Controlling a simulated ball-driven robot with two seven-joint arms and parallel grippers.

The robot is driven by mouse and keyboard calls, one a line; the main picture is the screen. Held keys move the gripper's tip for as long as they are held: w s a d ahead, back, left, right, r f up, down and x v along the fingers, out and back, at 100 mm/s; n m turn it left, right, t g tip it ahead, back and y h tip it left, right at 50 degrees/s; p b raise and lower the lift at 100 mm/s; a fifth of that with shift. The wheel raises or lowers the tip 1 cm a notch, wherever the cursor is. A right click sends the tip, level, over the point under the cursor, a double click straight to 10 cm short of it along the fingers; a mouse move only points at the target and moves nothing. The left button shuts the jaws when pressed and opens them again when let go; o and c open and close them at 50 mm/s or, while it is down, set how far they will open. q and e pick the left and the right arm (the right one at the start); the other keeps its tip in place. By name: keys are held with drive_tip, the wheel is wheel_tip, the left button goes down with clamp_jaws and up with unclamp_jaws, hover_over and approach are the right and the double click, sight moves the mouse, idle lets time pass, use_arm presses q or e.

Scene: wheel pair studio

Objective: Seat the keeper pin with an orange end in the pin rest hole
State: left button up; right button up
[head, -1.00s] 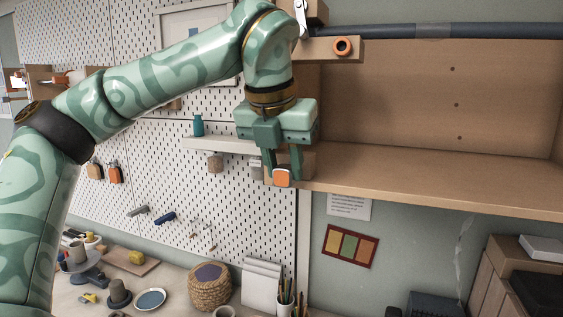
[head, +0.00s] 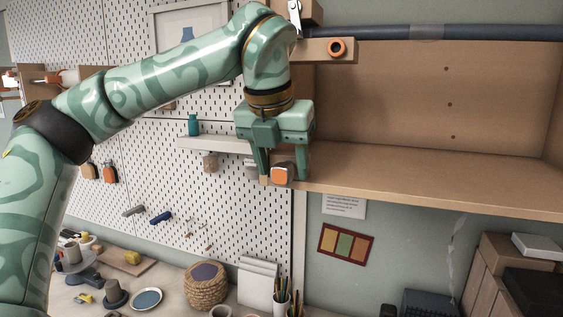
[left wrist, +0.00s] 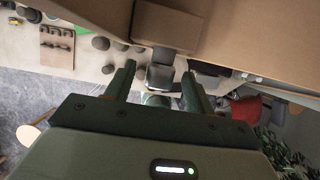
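The keeper pin's orange end (head: 282,174) faces me at the left front corner of the wooden shelf, in front of a small wooden block. My left gripper (head: 283,175) is above and around it. Its fingers point down, one on each side of the orange end, with gaps showing. In the left wrist view, the open fingers (left wrist: 158,80) stand on either side of a grey piece, probably the pin, by a wooden block (left wrist: 167,28). The rest hole is hidden, so I cannot tell how deep the pin sits. My right gripper is out of view.
The wooden shelf (head: 430,182) is bare to the right. A narrow pale ledge (head: 213,144) with a teal bottle (head: 194,124) is at left.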

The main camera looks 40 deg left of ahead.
use_arm(q)
drive_tip(key=p+v, duration=0.1)
drive_tip(key=v, duration=1.5)
drive_tip(key=shift+r, duration=0.2)
drive_tip(key=shift+a, duration=0.15)
